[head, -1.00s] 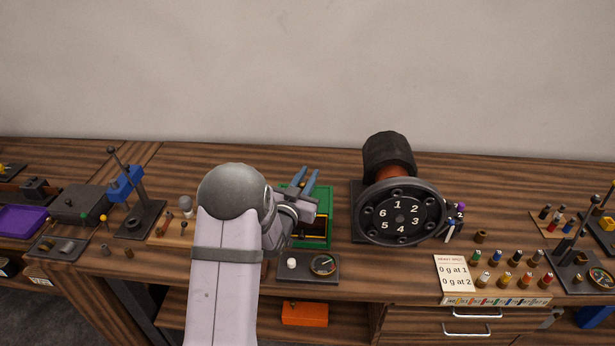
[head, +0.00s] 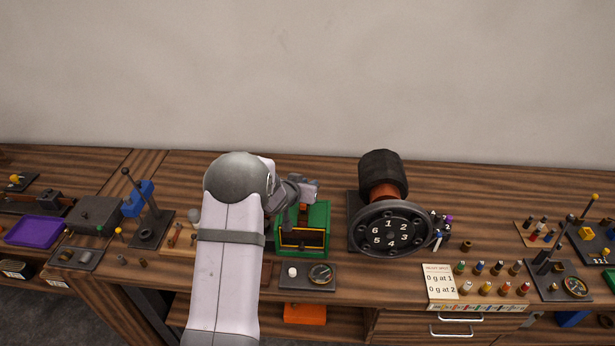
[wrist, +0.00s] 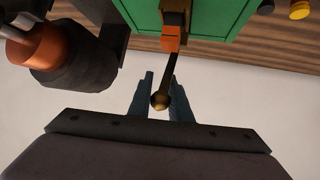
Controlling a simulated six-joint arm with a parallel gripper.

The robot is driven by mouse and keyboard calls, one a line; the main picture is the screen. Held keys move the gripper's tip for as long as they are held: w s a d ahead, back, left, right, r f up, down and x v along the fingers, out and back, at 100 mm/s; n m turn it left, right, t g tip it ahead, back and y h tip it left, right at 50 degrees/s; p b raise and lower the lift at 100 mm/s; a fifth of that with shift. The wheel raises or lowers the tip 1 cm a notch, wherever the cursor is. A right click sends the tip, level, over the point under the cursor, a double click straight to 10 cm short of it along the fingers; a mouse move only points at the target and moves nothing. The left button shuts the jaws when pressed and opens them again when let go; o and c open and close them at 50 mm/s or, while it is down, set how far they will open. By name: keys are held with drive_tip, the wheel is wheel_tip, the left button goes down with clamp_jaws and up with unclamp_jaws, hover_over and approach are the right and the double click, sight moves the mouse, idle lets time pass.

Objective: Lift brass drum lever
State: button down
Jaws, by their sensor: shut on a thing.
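The lever shows in the wrist view as a thin dark arm (wrist: 171,70) ending in a round brass knob (wrist: 160,101). It runs from an orange block (wrist: 171,39) on the green housing (wrist: 215,18). My gripper (wrist: 162,97) has its blue fingers on either side of the knob and is shut on it. In the head view the green housing (head: 317,216) stands on the bench with a dark window in its front. My gripper's grey body is above its back edge there, and its fingers and the lever are hidden or too small to tell.
A big black numbered wheel (head: 391,241) with a dark drum (head: 382,171) behind it stands right of the housing. A small plate with a gauge (head: 320,274) and a white knob (head: 292,272) lies in front. A blue clamp stand (head: 137,199) is at left.

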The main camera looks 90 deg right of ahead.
drive_tip(key=shift+d+y+p, duration=0.2)
drive_tip(key=shift+y+p, duration=0.2)
drive_tip(key=shift+p, duration=0.2)
drive_tip(key=c, duration=1.6)
unclamp_jaws()
drive_tip(key=shift+b+v, duration=1.3)
drive_tip(key=shift+v, duration=2.35)
